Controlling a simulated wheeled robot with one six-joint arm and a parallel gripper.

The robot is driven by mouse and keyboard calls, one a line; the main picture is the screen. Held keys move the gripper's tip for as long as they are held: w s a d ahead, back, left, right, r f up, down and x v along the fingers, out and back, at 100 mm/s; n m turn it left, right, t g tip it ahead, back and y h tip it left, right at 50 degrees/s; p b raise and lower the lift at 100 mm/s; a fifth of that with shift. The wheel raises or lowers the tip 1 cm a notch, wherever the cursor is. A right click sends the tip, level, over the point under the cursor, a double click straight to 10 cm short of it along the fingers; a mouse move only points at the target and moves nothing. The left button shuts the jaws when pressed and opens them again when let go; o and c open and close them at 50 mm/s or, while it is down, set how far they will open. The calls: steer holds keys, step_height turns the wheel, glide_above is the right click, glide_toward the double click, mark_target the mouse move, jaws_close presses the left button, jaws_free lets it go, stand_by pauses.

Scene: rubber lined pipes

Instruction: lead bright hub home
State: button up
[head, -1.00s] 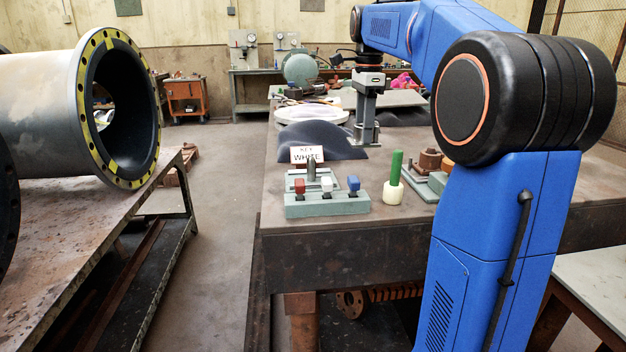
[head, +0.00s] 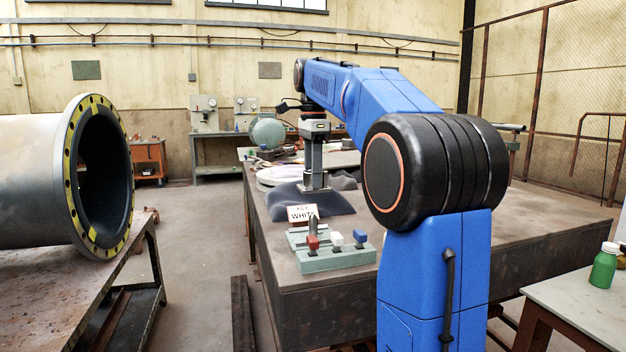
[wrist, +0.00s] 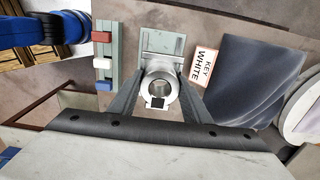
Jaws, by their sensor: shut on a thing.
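My gripper (wrist: 160,92) is shut on a bright, shiny metal hub (wrist: 158,76), a round ring with a hollow centre. In the head view my gripper (head: 314,187) points down above the bench near the dark curved sheet; the hub is hard to make out there. A white card (head: 302,213) reads "KEY WHITE"; it also shows in the wrist view (wrist: 204,66). Before it is a green block (head: 336,258) with a red key (head: 313,243), a white key (head: 336,239) and a blue key (head: 360,237). A grey-green plate (wrist: 164,42) lies partly hidden behind the hub.
The dark curved rubber sheet (wrist: 258,75) lies beside the card, with a pale disc (wrist: 303,108) beyond. A large flanged pipe (head: 70,190) rests on the left bench. A green bottle (head: 604,265) stands on the right table. My arm hides part of the main bench.

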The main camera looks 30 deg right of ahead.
mark_target(313, 221)
steer(key=shift+a+f, duration=0.1)
steer(key=shift+f, duration=2.85)
steer(key=shift+f, duration=3.8)
steer(key=o, duration=1.5)
steer(key=shift+o, duration=0.2)
steer(key=shift+f, duration=0.1)
step_height(313, 221, up, 18)
steer(key=shift+f, duration=0.25)
